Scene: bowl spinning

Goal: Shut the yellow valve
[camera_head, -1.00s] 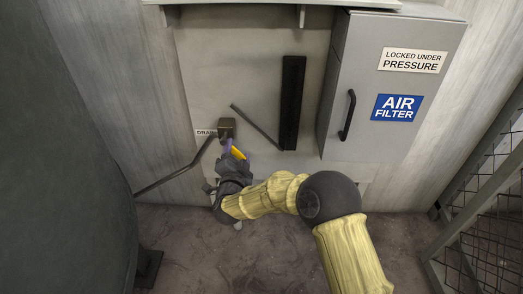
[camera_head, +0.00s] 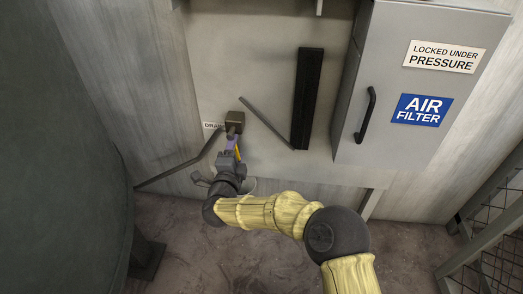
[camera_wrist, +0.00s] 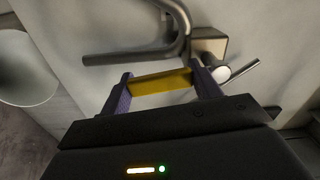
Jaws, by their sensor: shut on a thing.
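The yellow valve handle (camera_head: 238,154) is a small strip below the brown-grey valve body (camera_head: 234,122) on the wall panel, near the DRAIN label (camera_head: 213,126). In the wrist view the yellow handle (camera_wrist: 155,84) lies crosswise between the two purple fingers of my gripper (camera_wrist: 162,80), which is shut on it. The valve body (camera_wrist: 208,44) and a bent metal pipe (camera_wrist: 140,56) show just beyond the fingers. In the head view my gripper (camera_head: 231,145) is directly below the valve body and partly hides the handle.
A grey air filter cabinet (camera_head: 385,150) with a black handle (camera_head: 366,115) stands at the right. A dark rounded tank (camera_head: 60,150) fills the left. A black vertical bar (camera_head: 307,98) and a thin rod (camera_head: 265,123) are on the panel. A mesh fence (camera_head: 495,215) is at the lower right.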

